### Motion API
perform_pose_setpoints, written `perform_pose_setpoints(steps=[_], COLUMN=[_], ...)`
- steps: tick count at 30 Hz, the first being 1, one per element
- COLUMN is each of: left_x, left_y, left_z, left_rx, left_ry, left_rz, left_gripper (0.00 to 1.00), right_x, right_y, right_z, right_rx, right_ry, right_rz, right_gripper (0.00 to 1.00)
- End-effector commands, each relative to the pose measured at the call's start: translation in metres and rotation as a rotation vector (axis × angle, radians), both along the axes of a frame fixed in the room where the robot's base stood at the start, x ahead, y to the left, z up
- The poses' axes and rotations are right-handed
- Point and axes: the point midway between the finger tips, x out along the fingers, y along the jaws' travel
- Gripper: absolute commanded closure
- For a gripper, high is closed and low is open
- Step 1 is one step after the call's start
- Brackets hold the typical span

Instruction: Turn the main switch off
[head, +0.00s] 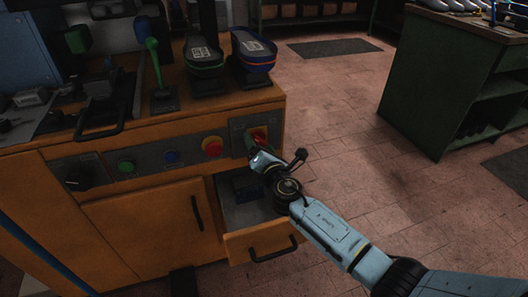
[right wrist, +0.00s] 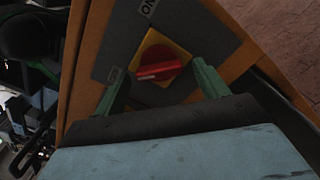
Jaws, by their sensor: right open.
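The main switch is a red rotary knob (right wrist: 158,68) on a yellow plate (right wrist: 180,52), set in a grey panel. In the right wrist view its raised red bar lies nearly level across the picture. An ON label (right wrist: 148,8) is above it, and a smaller label (right wrist: 115,75) is to its left, too small to read surely. My right gripper (right wrist: 160,74) is open, its green fingers on either side of the knob; contact cannot be told. In the head view the right gripper (head: 262,146) partly hides the switch at the panel's right end. My left gripper is out of view.
The orange cabinet's front carries a red emergency button (head: 213,146), a blue button (head: 170,157), a green button (head: 126,166) and a black knob (head: 74,177). An open drawer (head: 262,240) juts out below my right gripper. Clear tiled floor (head: 345,110) lies right.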

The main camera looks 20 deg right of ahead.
Motion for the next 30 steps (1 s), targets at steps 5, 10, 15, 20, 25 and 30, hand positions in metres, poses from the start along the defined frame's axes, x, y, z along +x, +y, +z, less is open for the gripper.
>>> perform_pose_setpoints(steps=[5, 10, 15, 20, 25, 30], left_x=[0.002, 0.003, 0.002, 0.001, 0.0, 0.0], left_y=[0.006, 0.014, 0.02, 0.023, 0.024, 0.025], left_z=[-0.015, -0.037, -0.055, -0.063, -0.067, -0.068], left_rx=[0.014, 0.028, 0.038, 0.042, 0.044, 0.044], left_ry=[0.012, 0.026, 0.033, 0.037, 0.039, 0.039], left_rz=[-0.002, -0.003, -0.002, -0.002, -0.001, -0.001], left_gripper=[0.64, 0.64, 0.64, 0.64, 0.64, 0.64], right_x=[-0.018, -0.054, -0.091, -0.117, -0.13, -0.133], right_y=[-0.001, -0.002, -0.003, -0.005, -0.005, -0.005], right_z=[0.0, 0.001, 0.0, -0.001, 0.0, -0.001], right_rx=[-0.001, -0.001, -0.001, -0.002, -0.001, -0.001], right_ry=[0.002, 0.004, 0.004, 0.003, 0.001, 0.001], right_rz=[-0.001, 0.001, 0.001, 0.0, 0.0, 0.0], right_gripper=[0.27, 0.27, 0.27, 0.27, 0.27, 0.27])
